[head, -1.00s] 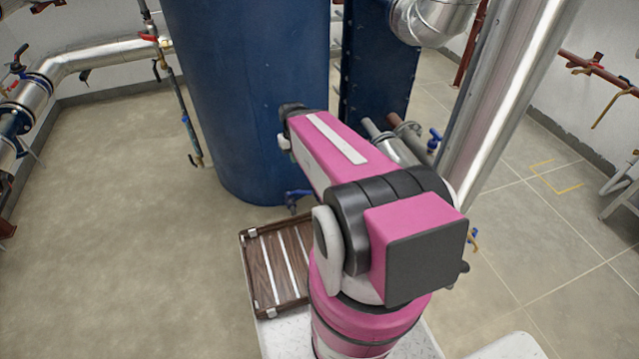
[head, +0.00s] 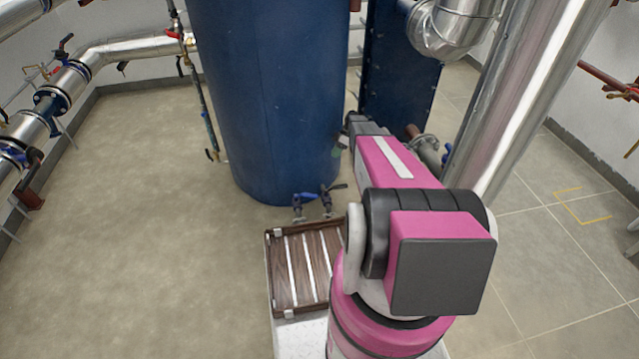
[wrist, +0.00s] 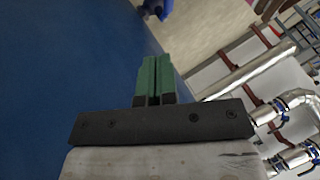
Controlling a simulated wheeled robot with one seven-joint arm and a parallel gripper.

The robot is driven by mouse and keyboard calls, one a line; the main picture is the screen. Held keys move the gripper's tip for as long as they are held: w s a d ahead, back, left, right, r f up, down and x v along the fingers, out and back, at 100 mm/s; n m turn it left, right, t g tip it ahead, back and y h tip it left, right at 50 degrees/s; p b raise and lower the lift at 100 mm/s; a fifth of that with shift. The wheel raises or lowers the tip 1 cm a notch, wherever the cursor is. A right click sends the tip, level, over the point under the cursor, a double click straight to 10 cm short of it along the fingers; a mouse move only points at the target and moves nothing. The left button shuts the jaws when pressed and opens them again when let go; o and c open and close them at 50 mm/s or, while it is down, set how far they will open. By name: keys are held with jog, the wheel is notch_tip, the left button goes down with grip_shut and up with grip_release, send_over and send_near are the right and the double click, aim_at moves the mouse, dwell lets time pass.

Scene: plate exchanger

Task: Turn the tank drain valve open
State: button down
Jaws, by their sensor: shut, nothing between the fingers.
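The tall blue tank (head: 270,90) stands in the middle of the head view. At its foot is the drain valve with a blue handle (head: 304,198), with a dark-handled fitting (head: 330,194) just right of it. In the wrist view, a blue part (wrist: 160,8), which looks like the valve handle, shows at the top edge, partly cut off. My gripper (wrist: 155,62) has green fingers, shut and empty, with the tank's blue wall close on the left. The fingers are apart from the blue part. In the head view my arm largely hides the gripper.
A brown slatted tray (head: 268,275) lies in front of the valve. A blue plate unit (head: 395,75) and a thick silver pipe (head: 520,90) stand right of the tank. Pipes with valves (head: 60,95) line the left wall. The floor left of the tank is clear.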

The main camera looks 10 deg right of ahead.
send_near(306, 196)
notch_tip(306, 196, down, 7)
dwell(0.5)
jog(key=shift+s+d+r, duration=0.1)
jog(key=shift+d, duration=0.05)
jog(key=shift+s+m, duration=0.25)
jog(key=shift+m, duration=0.05)
